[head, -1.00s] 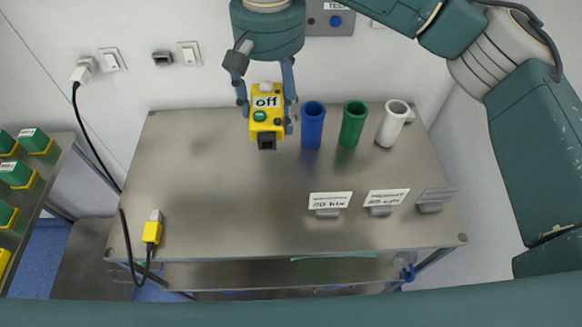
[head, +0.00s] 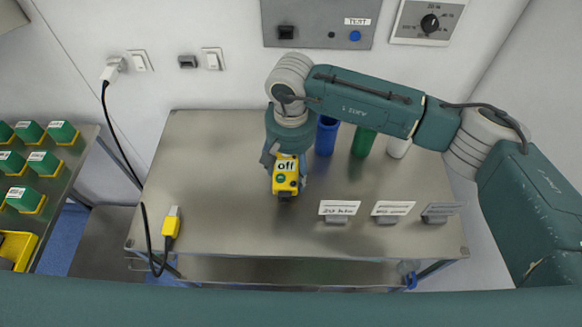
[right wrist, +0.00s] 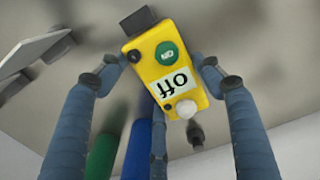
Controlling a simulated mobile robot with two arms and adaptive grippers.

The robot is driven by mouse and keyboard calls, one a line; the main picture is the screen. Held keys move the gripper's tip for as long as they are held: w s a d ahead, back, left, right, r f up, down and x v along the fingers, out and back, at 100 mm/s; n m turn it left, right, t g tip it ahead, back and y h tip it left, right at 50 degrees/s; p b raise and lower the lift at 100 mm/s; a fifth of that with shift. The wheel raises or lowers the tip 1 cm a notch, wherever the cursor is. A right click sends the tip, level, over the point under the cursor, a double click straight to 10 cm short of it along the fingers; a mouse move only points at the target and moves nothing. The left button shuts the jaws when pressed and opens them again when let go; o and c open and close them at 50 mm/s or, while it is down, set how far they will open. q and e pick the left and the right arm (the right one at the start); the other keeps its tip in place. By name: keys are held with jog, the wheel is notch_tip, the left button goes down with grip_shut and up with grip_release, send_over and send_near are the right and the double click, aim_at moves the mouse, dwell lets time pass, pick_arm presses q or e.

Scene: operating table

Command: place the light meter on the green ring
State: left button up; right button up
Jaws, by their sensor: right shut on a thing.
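The light meter (head: 286,176) is a yellow box with a green button and a label reading "off". My right gripper (head: 284,159) is shut on it, over the middle of the table. In the right wrist view the meter (right wrist: 168,70) sits between the fingers of that gripper (right wrist: 160,68), with its green "ON" button and a white knob showing. I cannot tell how high it is above the table. A green tube (head: 363,142) stands at the back, partly behind my right arm. I cannot make out a separate green ring. My left gripper is out of view.
A blue tube (head: 326,138) and a white tube (head: 398,147) flank the green one. Several label stands, one reading "20 klx" (head: 338,209), line the right front. The table's (head: 195,165) left half is mostly clear.

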jog(key=shift+f, duration=0.9)
jog(key=o, duration=1.4)
jog(key=shift+r, duration=0.1)
jog(key=shift+o, duration=0.2)
